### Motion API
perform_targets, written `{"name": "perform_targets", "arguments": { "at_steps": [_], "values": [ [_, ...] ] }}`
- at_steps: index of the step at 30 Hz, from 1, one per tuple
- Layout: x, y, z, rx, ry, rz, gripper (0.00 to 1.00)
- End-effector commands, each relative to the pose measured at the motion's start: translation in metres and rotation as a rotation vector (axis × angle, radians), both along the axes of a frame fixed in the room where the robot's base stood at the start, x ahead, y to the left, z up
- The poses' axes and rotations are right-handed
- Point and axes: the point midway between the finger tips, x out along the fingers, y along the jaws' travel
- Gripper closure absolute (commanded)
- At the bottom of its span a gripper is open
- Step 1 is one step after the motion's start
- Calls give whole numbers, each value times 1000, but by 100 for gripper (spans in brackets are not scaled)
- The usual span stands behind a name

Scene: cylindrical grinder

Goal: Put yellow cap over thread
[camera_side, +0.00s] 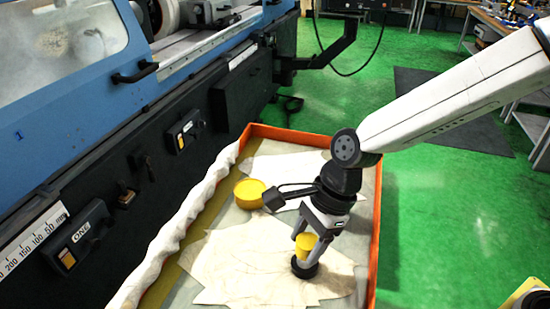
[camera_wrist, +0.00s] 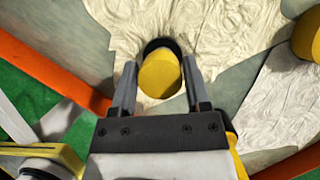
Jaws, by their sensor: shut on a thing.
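A small yellow cap (camera_side: 306,242) is between the fingers of my gripper (camera_side: 304,254). My gripper is shut on it and points down over the tray. In the wrist view the cap (camera_wrist: 160,76) sits between the two grey fingers of my gripper (camera_wrist: 158,68). A black round part (camera_side: 304,269) is right below the cap on the pale sheet. Its dark rim (camera_wrist: 160,43) shows past the cap's far edge in the wrist view. The cap hides most of the black part, so no thread shows. I cannot tell whether the cap touches it.
A larger yellow round piece (camera_side: 249,193) stands on the tray to the left, and it also shows in the wrist view (camera_wrist: 308,38). The tray has an orange rim (camera_side: 376,225) close on the right. The blue grinder (camera_side: 75,100) stands along the left. Crumpled sheets cover the tray floor.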

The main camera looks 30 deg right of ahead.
Motion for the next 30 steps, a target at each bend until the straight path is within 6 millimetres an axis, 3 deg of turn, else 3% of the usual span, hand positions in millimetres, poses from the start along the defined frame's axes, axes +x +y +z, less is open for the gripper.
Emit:
{"name": "perform_targets", "arguments": {
  "at_steps": [1,2,5,6,19,30],
  "values": [
    [0,0,0,0,0,0,95],
    [0,0,0,0,0,0,36],
    [0,0,0,0,0,0,4],
    [0,0,0,0,0,0,0],
    [1,-2,7,1,-2,-1,0],
    [1,-17,44,3,-4,-2,0]
  ]
}}
